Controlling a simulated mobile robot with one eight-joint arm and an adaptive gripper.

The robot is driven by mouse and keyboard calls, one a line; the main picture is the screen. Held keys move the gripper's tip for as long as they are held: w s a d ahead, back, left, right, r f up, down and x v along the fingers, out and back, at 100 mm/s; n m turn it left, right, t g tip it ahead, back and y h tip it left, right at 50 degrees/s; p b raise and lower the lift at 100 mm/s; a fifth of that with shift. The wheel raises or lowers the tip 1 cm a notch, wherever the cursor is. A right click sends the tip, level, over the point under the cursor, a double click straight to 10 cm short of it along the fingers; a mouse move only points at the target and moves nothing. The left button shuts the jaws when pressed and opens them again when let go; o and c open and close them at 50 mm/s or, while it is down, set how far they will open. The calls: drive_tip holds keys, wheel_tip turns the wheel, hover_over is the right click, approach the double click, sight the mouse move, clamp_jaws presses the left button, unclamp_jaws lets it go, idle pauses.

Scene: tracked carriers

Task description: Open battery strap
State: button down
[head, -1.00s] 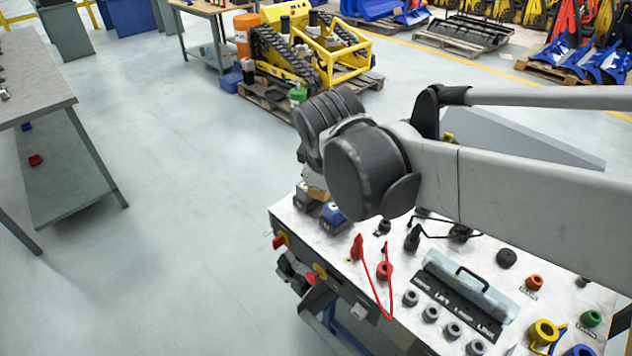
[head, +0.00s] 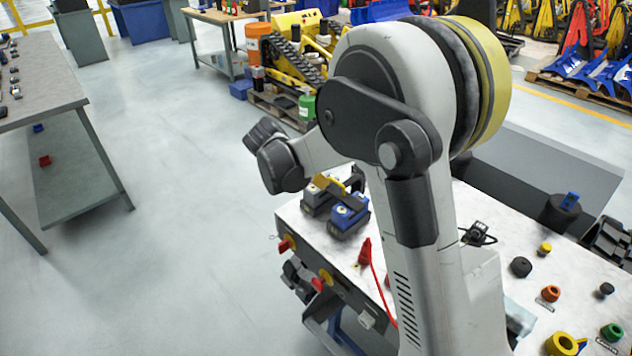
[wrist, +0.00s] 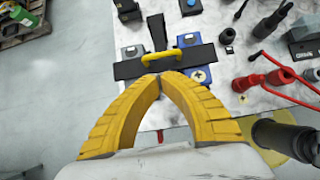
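Two battery blocks stand side by side at the workbench's left end. The right one (head: 347,218) is blue and the left one (head: 316,200) is darker grey. In the wrist view a black strap (wrist: 128,70) crosses both blocks, with a yellow handle (wrist: 165,58) on it. A dark strip (wrist: 157,30) extends beyond the handle. The handle also shows in the head view (head: 328,184). My gripper (wrist: 160,78) has yellow ribbed fingers that arch together with their tips meeting, just short of the handle in the picture. I cannot tell whether they touch it.
The white workbench (head: 490,258) carries red cables (wrist: 285,78), black tools (wrist: 268,22) and several coloured knobs to the right of the batteries. Red and yellow fittings line its front edge. A grey table (head: 45,70) stands at far left, with clear floor between.

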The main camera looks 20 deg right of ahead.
sight(332, 190)
drive_tip(key=b+x, duration=0.1)
drive_tip(key=x, duration=0.4)
drive_tip(key=shift+w+d+f+b, duration=0.15)
drive_tip(key=shift+f+b, duration=0.1)
drive_tip(key=shift+b, duration=0.15)
drive_tip(key=shift+r, duration=0.15)
drive_tip(key=shift+d+r+y+p, duration=0.1)
drive_tip(key=shift+r+y+p, duration=0.2)
drive_tip(key=shift+p, duration=0.25)
drive_tip(key=shift+r+p, duration=0.25)
drive_tip(key=shift+p, duration=0.05)
